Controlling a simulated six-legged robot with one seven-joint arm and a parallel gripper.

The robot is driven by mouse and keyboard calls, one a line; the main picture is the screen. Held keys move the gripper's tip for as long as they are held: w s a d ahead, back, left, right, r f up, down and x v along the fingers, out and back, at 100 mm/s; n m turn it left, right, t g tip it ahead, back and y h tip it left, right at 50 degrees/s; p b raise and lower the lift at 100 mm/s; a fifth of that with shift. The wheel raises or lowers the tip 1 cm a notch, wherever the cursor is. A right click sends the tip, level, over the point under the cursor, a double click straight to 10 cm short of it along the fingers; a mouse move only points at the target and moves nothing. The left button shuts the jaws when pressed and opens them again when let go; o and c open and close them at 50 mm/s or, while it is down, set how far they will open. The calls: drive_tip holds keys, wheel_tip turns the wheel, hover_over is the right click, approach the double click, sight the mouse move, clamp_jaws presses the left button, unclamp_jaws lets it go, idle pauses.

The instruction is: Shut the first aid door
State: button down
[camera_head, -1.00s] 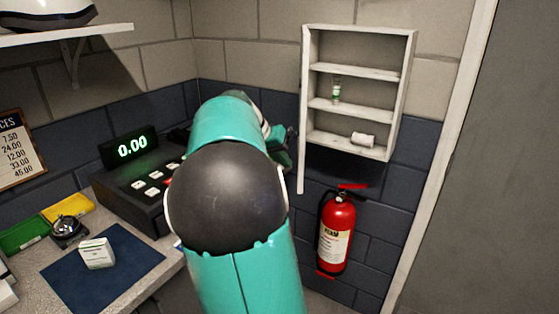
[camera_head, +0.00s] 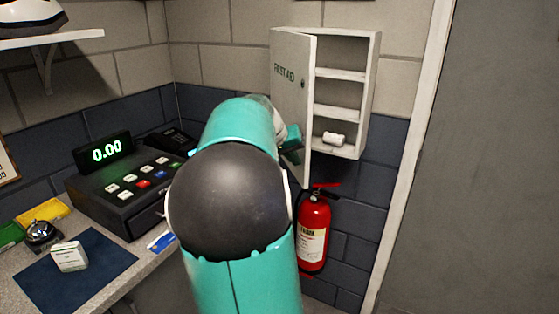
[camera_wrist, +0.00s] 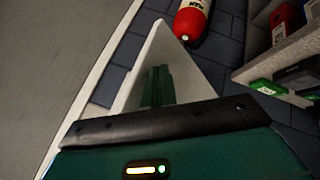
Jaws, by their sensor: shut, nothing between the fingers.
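The white first aid door (camera_head: 292,78) stands partly open at the left side of the white wall cabinet (camera_head: 376,82). Its face with green lettering shows, and it covers the left part of the shelves. A white roll (camera_head: 334,138) lies on the bottom shelf. My gripper (camera_head: 292,145) is shut and empty at the door's lower part; my arm hides part of it, and I cannot tell whether it touches. In the wrist view my green fingers (camera_wrist: 155,86) show against a pale panel (camera_wrist: 166,58), which appears to be the door.
A red fire extinguisher (camera_head: 313,232) hangs below the cabinet; it also shows in the wrist view (camera_wrist: 190,20). A cash register (camera_head: 125,190) stands on the counter (camera_head: 120,285) at left. A plain grey surface (camera_head: 490,170) fills the right.

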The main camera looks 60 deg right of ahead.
drive_tip(key=s+d+n+t, duration=0.3)
drive_tip(key=s+d+n, duration=0.1)
drive_tip(key=d, duration=0.7)
drive_tip(key=s+d+n+t, duration=0.2)
drive_tip(key=s+d+n, duration=0.3)
drive_tip(key=d, duration=0.6)
drive_tip(key=shift+s+d+r+t, duration=0.25)
drive_tip(key=shift+s+t, duration=0.15)
drive_tip(key=shift+s, duration=0.25)
drive_tip(key=shift+w+f, duration=0.15)
